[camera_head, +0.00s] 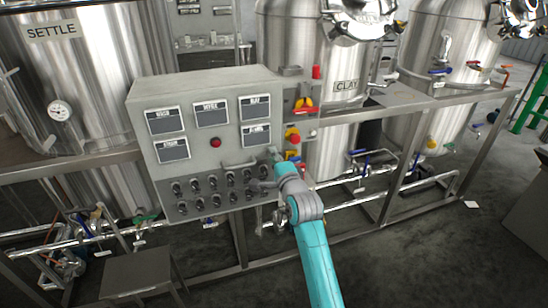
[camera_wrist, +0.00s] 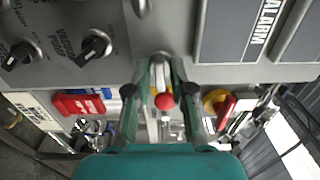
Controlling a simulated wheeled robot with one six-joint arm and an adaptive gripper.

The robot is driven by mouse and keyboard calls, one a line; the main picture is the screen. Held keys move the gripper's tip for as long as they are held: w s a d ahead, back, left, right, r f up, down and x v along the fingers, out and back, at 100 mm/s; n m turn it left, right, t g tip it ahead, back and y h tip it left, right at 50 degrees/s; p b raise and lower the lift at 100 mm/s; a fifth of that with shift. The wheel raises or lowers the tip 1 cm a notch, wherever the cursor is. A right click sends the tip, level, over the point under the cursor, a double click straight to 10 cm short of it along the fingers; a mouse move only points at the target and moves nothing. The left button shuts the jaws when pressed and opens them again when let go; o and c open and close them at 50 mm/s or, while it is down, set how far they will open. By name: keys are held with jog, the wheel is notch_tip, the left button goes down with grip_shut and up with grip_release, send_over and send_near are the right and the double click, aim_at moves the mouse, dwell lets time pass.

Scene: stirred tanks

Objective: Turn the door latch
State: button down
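The door latch (camera_wrist: 161,62) looks like a small rounded metal piece at the edge of the grey control cabinet (camera_head: 207,93). In the wrist view it sits between the tips of my gripper (camera_wrist: 162,72), one finger on each side. Whether both fingers press on it is not clear. In the head view my gripper (camera_head: 272,160) is at the cabinet's lower right front, and it and the wrist hide the latch there.
Black knobs (camera_wrist: 95,46) fill the lower panel, left of the latch in the wrist view. An ALARM label plate (camera_wrist: 240,30) is on the right. Red and yellow switches (camera_head: 303,105) stand beside the cabinet. Steel tanks (camera_head: 310,70) and frame rails surround it. Open floor lies in front.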

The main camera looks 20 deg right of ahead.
jog(key=shift+n, duration=0.4)
jog(key=n, duration=1.7)
dwell(0.5)
jog(key=c, duration=1.2)
grip_release()
jog(key=shift+c, duration=0.2)
